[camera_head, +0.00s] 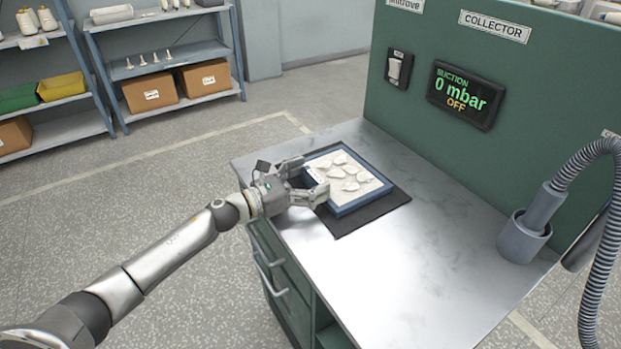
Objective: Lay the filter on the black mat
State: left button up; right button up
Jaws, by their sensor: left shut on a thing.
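The filter (375,201) is a flat square panel with a blue frame and a pale face carrying several whitish clumps. It is over the black mat (390,205) on the metal bench top, and the mat's dark border shows along its front and right sides. I cannot tell whether it touches the mat. My left gripper (312,184) is at the filter's left edge, shut on its frame. The right gripper is not in view.
A green collector cabinet (530,110) with a switch (398,68) and a display (466,95) reading 0 mbar, OFF, stands behind the bench (420,270). A ribbed hose (598,240) and grey holder (523,240) are at the right. The bench's front middle is clear.

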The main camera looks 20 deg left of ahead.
pick_arm(q)
jog(key=shift+f, duration=0.2)
jog(key=o, duration=0.9)
jog(key=shift+r, duration=0.1)
jog(key=shift+r, duration=0.2)
jog(key=b+v, duration=0.1)
jog(key=v, duration=0.4)
jog(key=b+v, duration=0.1)
jog(key=v, duration=0.4)
jog(key=shift+s+a+f, duration=0.2)
jog(key=shift+a, duration=0.05)
jog(key=shift+s+a+r, duration=0.1)
jog(key=shift+s+a, duration=0.3)
jog(key=shift+s, duration=0.15)
